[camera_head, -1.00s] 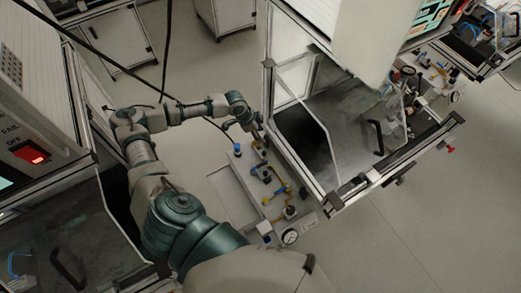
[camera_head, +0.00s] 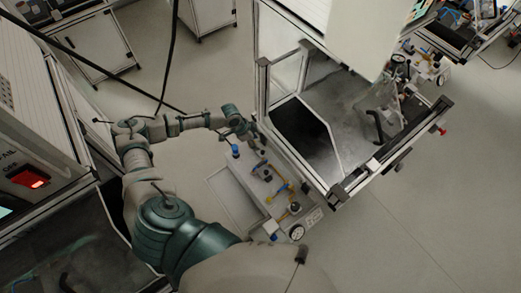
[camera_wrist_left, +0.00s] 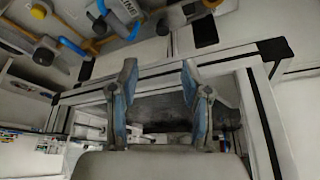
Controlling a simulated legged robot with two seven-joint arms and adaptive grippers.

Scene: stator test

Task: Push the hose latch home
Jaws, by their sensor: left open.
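My left gripper (camera_head: 243,132) is at the far end of my left arm, beside the upper end of the fittings panel (camera_head: 235,165) and near the corner of the test enclosure. In the left wrist view, its two blue-grey fingers (camera_wrist_left: 158,100) are spread apart with nothing between them. The panel carries a blue-capped fitting (camera_head: 235,151), yellow-brown piping (camera_head: 281,190) and a round gauge (camera_head: 296,232). I cannot make out which part is the hose latch. My right gripper is out of view.
The framed enclosure (camera_head: 335,190) with a black handle (camera_head: 377,127) stands right of the panel. A machine with a lit red switch (camera_head: 31,178) is at left. A dark cable (camera_head: 172,50) hangs at the top. Grey floor (camera_head: 400,235) is free at lower right.

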